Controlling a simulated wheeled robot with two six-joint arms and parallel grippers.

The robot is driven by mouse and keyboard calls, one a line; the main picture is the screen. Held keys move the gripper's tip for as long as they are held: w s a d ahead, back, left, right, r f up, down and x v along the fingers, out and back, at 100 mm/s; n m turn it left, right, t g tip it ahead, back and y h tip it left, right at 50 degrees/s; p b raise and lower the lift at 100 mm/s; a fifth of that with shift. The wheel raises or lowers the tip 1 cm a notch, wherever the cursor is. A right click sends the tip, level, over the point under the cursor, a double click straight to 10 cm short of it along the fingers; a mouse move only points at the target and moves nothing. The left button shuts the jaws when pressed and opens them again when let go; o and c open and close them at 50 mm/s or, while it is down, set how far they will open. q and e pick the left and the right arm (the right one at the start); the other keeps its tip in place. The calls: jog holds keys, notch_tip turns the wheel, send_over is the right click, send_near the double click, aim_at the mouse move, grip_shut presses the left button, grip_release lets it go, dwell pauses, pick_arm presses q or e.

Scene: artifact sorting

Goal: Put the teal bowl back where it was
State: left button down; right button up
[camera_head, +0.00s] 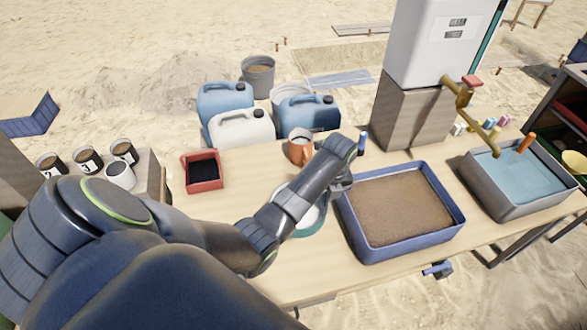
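The teal bowl (313,222) is in the middle of the table, mostly hidden behind my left forearm. Its pale inside and a teal edge show beside the arm. I cannot tell whether it rests on the table or is held. My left gripper (343,184) is at the end of the arm, just beside the bowl and close to the left wall of the blue sand tray. Its fingers are mostly hidden by my wrist, so I cannot tell whether they are open or shut.
The blue tray (352,232) of sand is right of the bowl; a grey basin (484,193) of water stands farther right. An orange-brown mug (296,157) and jerrycans (241,129) are behind. A red container (217,182) is left. Bare tabletop (248,173) lies between it and the mug.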

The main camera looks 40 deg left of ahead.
aim_at(320, 210)
pick_arm(q)
jog(key=f, duration=0.5)
jog(key=shift+s+a+f, duration=0.25)
jog(key=shift+s+a, duration=0.1)
notch_tip(320, 210, down, 5)
jog(key=shift+r, duration=0.1)
pick_arm(e)
jog(key=shift+d+f, duration=0.1)
jog(key=shift+f, duration=0.25)
pick_arm(q)
jog(key=shift+b, duration=0.3)
jog(key=c, duration=2.1)
grip_release()
jog(key=shift+f, duration=0.25)
jog(key=shift+c, duration=0.2)
jog(key=o, duration=0.5)
jog(key=shift+c, duration=0.2)
pick_arm(e)
jog(key=shift+f, duration=0.1)
